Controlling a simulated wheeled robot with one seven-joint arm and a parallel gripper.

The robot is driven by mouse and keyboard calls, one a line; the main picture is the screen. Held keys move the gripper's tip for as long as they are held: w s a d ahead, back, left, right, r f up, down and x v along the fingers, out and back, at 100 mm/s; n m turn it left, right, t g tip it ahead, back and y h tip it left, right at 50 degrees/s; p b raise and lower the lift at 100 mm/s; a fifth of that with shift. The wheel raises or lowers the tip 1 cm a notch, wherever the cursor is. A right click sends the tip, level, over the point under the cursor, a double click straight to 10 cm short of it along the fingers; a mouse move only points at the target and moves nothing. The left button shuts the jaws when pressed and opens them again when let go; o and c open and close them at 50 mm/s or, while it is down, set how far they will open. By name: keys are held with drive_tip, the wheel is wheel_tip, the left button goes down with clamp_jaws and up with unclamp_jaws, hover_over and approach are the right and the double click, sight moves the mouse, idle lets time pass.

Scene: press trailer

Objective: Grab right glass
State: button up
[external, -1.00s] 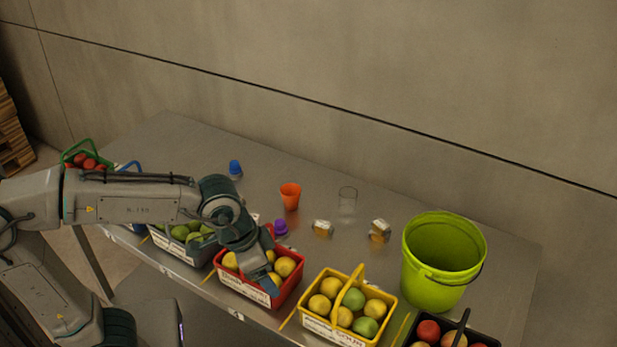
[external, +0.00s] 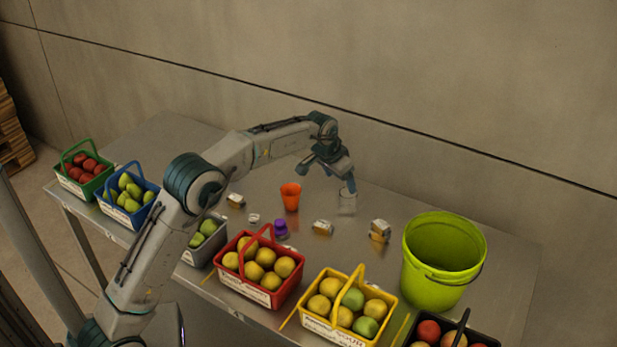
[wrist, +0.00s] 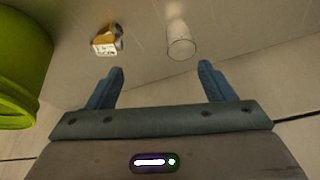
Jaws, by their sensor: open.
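A clear glass (external: 347,205) stands upright on the metal table, right of an orange cup (external: 290,196). In the wrist view the glass (wrist: 181,47) lies just ahead of the fingers, nearer the right finger. My gripper (external: 325,180) is open and empty beside the glass, its right finger overlapping the top of the glass in the external view. The wrist view shows the open gripper (wrist: 161,68) with nothing between its fingertips. Whether a finger touches the glass I cannot tell.
A green bucket (external: 445,262) stands at the right. Small boxes (external: 322,228) (external: 380,229) and a purple object (external: 281,229) lie in front of the glass. Fruit baskets, including a red one (external: 245,282) and yellow one (external: 335,317), line the front edge. The wall is behind.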

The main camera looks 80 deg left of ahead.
drive_tip(key=a+f, duration=0.3)
drive_tip(key=a, duration=0.1)
drive_tip(key=p, duration=0.2)
approach(346, 194)
wheel_tip(346, 194, down, 4)
drive_tip(key=d, duration=0.2)
drive_tip(key=shift+w+a+f+n+p, duration=0.15)
drive_tip(key=shift+w+a+f+p, duration=0.1)
drive_tip(key=shift+w+f+p, duration=0.3)
drive_tip(key=shift+w+a+f+n+p, duration=0.15)
drive_tip(key=shift+w+a+f+p, duration=0.2)
drive_tip(key=shift+w+f, duration=0.35)
drive_tip(key=shift+x, duration=1)
drive_tip(key=shift+s, duration=0.1)
drive_tip(key=c, duration=1.2)
